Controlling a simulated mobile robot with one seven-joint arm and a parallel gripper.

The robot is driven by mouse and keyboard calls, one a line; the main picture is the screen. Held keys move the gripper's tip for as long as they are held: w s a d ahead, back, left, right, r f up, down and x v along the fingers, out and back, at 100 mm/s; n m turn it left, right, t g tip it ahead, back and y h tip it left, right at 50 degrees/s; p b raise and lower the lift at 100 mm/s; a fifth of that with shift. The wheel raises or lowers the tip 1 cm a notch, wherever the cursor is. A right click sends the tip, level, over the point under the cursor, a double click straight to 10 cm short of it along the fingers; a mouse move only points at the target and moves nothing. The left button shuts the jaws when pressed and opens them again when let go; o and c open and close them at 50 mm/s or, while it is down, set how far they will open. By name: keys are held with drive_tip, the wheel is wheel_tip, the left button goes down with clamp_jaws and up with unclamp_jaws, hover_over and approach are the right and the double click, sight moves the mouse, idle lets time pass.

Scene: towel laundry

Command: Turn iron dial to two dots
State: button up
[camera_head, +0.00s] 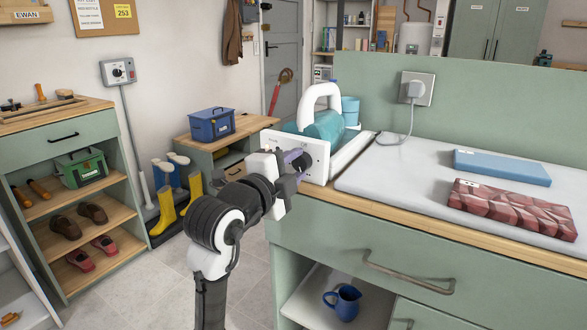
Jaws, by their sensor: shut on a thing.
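The iron (326,127), teal with a white arched handle, sits on a white base on the counter. The base has a white front panel (318,152) with small dark markings that are too small to read. My gripper (299,163) is at this panel, shut on the iron dial there. My gripper and wrist hide most of the dial, so its pointer and the two dots cannot be made out.
A white ironing pad (390,167) lies on the counter, with a folded blue towel (502,167) and a red patterned one (512,208) on it. A cord runs to a plug (412,90). A blue toolbox (211,125) stands behind my arm.

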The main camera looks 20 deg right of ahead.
drive_tip(key=o, duration=1)
drive_tip(key=v, duration=1.3)
drive_tip(key=shift+s+a+b, duration=0.25)
drive_tip(key=shift+a+b, duration=0.05)
